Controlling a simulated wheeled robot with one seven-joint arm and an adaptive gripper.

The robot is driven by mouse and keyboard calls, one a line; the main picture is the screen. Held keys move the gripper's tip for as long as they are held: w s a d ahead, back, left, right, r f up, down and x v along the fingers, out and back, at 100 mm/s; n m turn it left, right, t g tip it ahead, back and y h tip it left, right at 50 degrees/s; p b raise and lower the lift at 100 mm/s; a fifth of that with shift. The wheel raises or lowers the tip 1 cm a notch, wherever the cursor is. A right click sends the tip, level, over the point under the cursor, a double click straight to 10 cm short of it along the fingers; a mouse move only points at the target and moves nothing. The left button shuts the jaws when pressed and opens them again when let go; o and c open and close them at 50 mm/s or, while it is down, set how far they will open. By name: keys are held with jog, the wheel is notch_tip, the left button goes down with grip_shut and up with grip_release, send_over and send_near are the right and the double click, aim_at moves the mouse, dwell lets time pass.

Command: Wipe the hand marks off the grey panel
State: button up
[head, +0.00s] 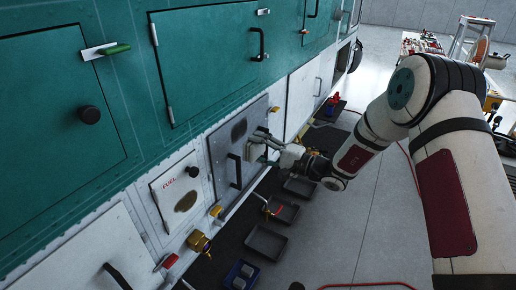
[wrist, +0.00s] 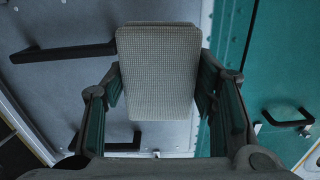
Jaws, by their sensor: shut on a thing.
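My gripper (head: 264,140) is at the panel's right side, to the right of the smudge. In the wrist view it is shut on a pale grey, textured wiping pad (wrist: 158,70), held between both fingers. The grey panel (wrist: 60,85) shows behind the pad in that view. I cannot tell whether the pad touches the panel; the pad hides part of it.
A white FUEL panel (head: 172,190) with a brown smear is to the left. Yellow fittings (head: 200,243) stick out below it. Dark trays (head: 265,242) lie on the floor below. A red hose (head: 368,285) crosses open concrete at right.

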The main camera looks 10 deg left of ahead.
jog(key=shift+b+x, duration=1)
jog(key=shift+x, duration=1.95)
